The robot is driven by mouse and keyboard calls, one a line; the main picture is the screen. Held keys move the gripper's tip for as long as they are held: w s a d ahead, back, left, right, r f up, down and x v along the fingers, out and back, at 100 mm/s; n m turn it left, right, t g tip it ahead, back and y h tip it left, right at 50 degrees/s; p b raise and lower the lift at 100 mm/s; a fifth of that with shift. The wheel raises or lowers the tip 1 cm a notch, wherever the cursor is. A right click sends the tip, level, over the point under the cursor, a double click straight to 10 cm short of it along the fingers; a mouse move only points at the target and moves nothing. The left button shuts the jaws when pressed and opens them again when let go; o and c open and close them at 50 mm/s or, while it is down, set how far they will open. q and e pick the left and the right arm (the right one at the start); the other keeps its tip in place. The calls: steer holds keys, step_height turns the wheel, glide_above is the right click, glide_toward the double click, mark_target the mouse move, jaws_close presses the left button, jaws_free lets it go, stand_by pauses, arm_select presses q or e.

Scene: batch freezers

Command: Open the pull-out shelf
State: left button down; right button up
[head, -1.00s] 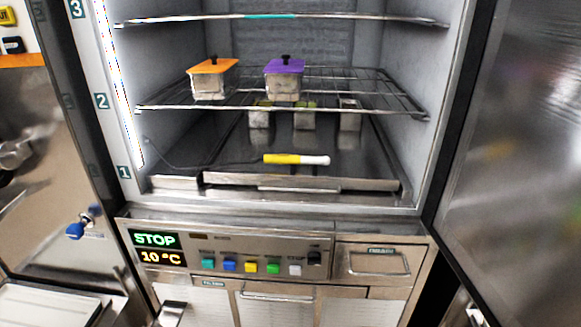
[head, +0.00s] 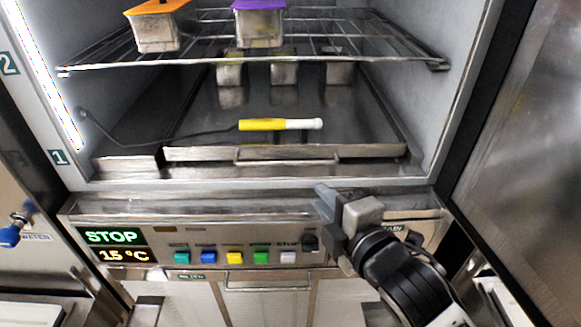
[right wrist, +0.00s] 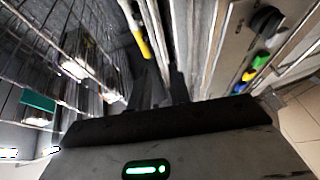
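The pull-out shelf (head: 205,153) is a flat metal tray at the bottom of the open freezer chamber, with a thin bar handle (head: 287,159) along its front edge. It sits inside the chamber. My right gripper (head: 342,202) is in front of the freezer, below and to the right of that handle, apart from it. In the right wrist view its two dark fingers (right wrist: 162,88) stand apart with nothing seen between them; it looks open. My left gripper is not in view.
A yellow-and-white probe (head: 262,125) with a cable and several metal containers (head: 284,72) are on the shelf. A wire rack (head: 330,45) above holds orange-lidded (head: 158,32) and purple-lidded (head: 259,25) containers. Below is a control panel (head: 180,232); the open door (head: 525,140) stands right.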

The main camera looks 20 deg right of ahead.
mark_target(288, 164)
steer(key=x, duration=1.4)
steer(key=shift+w+p, duration=0.15)
steer(key=shift+p, duration=0.25)
jaws_close()
